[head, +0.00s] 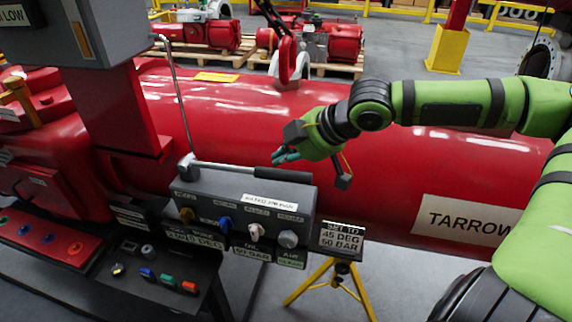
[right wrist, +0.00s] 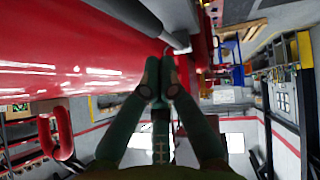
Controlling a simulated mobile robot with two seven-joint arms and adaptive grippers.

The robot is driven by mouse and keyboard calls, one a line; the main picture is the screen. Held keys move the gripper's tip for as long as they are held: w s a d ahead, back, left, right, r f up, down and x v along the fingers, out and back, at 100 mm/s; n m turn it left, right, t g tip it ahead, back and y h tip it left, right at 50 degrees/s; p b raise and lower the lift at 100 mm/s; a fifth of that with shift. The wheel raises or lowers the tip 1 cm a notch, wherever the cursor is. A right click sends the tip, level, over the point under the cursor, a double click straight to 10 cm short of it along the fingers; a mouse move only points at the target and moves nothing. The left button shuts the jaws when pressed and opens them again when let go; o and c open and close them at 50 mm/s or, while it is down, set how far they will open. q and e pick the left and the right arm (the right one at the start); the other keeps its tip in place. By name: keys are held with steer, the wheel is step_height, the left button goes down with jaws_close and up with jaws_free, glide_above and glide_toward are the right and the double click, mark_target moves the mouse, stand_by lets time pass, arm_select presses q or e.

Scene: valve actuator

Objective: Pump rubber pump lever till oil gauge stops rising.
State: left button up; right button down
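The pump lever (head: 232,169) is a light metal rod with a black rubber grip (head: 283,176). It lies nearly level along the top of a grey control box (head: 245,205) with several knobs. My right gripper (head: 277,156) is above and behind the lever, in front of the red cylinder, and looks apart from the grip. In the right wrist view, its fingers (right wrist: 161,62) are together with nothing seen between them. A grey rod-like part (right wrist: 150,20) shows beyond the fingertips; I cannot tell what it is. I cannot make out an oil gauge. My left gripper is out of view.
A large red cylinder (head: 400,140) runs behind the box. A grey cabinet (head: 95,30) stands on a red post at upper left. A thin metal rod (head: 178,85) rises left of the lever. A yellow tripod holds a "45 DEG 50 BAR" sign (head: 341,239).

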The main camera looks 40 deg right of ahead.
mark_target(280, 178)
steer(key=f, duration=0.1)
steer(key=d+f, duration=0.1)
steer(key=f, duration=0.1)
steer(key=shift+w+f, duration=0.15)
steer(key=shift+f, duration=0.05)
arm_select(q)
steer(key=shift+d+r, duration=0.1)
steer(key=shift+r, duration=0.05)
arm_select(e)
steer(key=shift+f+b, duration=0.55)
steer(key=shift+f, duration=0.4)
steer(key=shift+s+d+f+t, duration=0.15)
steer(key=shift+s+f+t, duration=0.1)
steer(key=shift+f+t, duration=0.15)
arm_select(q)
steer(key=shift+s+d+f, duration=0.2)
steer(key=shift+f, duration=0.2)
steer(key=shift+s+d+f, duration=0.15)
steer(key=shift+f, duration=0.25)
arm_select(e)
steer(key=shift+w, duration=0.1)
